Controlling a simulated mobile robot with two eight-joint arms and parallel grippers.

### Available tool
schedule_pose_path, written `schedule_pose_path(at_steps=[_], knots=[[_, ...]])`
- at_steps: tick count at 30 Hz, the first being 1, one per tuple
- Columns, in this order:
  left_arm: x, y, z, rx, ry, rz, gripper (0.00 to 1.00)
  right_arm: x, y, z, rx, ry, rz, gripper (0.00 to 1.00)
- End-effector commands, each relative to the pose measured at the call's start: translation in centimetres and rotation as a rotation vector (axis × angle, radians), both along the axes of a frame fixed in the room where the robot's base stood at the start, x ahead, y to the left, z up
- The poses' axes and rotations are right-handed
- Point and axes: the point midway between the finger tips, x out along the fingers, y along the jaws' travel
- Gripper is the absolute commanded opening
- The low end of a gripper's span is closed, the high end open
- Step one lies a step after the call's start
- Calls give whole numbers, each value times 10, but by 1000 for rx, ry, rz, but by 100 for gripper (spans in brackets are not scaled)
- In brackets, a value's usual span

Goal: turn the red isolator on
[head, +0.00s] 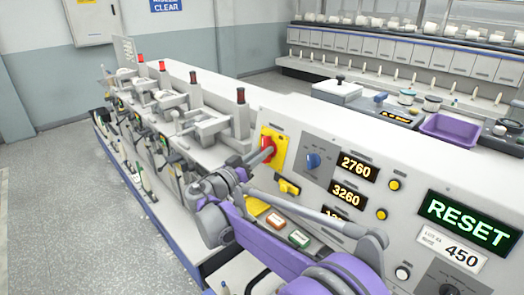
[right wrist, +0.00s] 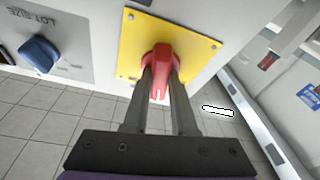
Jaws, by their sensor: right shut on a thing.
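The red isolator handle (head: 267,145) sits on a yellow square plate (head: 279,141) on the sloping front panel of the grey machine. In the right wrist view the two dark fingers (right wrist: 160,88) are shut on the red handle (right wrist: 160,66), one on each side, with the yellow plate (right wrist: 195,45) behind. The fingers partly hide the handle, and I cannot read its on or off position. My left gripper is not in view.
A blue knob (head: 312,161) is right of the yellow plate and a yellow switch (head: 288,187) below it. Red (head: 275,221) and green (head: 299,238) buttons lie lower, near my arm. Lit displays and a RESET screen (head: 467,221) are at right. A purple tray (head: 450,127) is behind.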

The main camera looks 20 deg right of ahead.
Motion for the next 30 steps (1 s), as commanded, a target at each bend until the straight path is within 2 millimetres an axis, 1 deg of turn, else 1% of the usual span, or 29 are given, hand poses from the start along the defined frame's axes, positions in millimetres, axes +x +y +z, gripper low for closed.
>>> schedule_pose_path(at_steps=[6, 12, 19, 30], knots=[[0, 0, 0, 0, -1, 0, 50, 2, 1, 1, 42, -135, -34, 0], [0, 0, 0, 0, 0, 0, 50, 2, 1, 1, 69, -211, -54, 0], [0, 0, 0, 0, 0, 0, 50, 2, 1, 1, 83, -250, -63, 0], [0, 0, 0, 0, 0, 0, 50, 2, 1, 1, 86, -255, -66, 0]])
